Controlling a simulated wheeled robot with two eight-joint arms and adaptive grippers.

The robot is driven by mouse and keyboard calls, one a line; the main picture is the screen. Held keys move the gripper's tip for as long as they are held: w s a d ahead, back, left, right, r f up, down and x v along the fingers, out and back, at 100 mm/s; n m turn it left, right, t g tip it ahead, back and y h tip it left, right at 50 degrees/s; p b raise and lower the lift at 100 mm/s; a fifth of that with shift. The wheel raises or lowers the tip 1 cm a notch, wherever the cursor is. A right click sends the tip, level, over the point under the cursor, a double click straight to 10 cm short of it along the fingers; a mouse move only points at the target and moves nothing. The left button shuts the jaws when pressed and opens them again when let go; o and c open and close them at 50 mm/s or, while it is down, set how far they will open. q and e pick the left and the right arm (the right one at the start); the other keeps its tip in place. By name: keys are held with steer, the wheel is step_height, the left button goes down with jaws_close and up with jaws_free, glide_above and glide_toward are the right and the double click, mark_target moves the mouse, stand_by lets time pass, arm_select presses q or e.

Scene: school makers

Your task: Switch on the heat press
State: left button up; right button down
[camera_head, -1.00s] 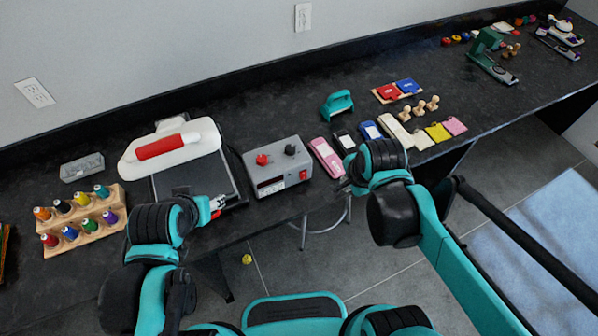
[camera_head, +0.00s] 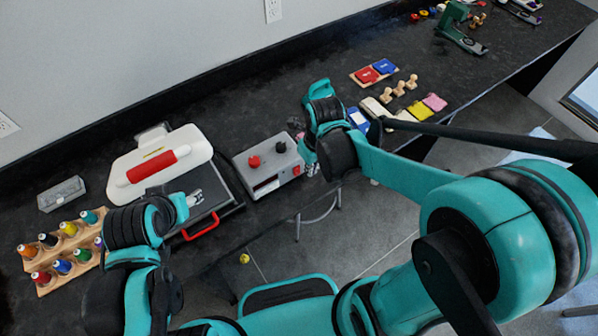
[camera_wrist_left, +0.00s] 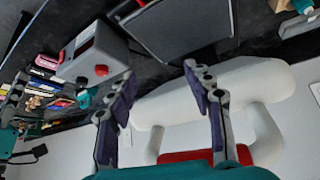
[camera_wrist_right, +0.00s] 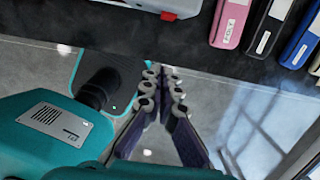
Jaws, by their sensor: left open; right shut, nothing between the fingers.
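The heat press (camera_head: 125,172) stands at the left of the counter, its white top with a red handle (camera_head: 152,165) swung up behind a dark lower plate (camera_head: 218,187). A grey control box (camera_head: 262,175) stands to its right, with a red knob, a black knob and a red switch (camera_head: 296,170) on its front. The switch also shows at the top of the right wrist view (camera_wrist_right: 168,16). My right gripper (camera_wrist_right: 162,72) is shut and empty, in front of the box's right end and apart from the switch. My left gripper (camera_wrist_left: 157,75) is open and empty, over the lower plate.
Labelled cases, including a pink one (camera_wrist_right: 230,22), lie right of the box, partly hidden by my right arm. A wooden rack of thread spools (camera_head: 45,288) and a clear box (camera_head: 62,194) stand at the left. A red front handle (camera_head: 202,227) sticks out from the press.

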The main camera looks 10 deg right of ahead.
mark_target(297, 171)
steer(key=f+b, duration=0.1)
steer(key=f, duration=0.2)
steer(key=f+b, duration=0.2)
steer(key=f, duration=0.1)
steer(key=w+f+b, duration=0.1)
steer(key=f, duration=0.3)
steer(key=shift+w+a+b, duration=0.1)
steer(key=shift+a+b, duration=0.1)
steer(key=shift+b, duration=0.1)
steer(key=w, duration=0.1)
steer(key=w+a, duration=0.1)
steer(key=w, duration=0.1)
steer(key=shift+f+b, duration=0.2)
steer(key=shift+b, duration=0.2)
steer(key=shift+w+a, duration=0.2)
steer(key=shift+w, duration=0.15)
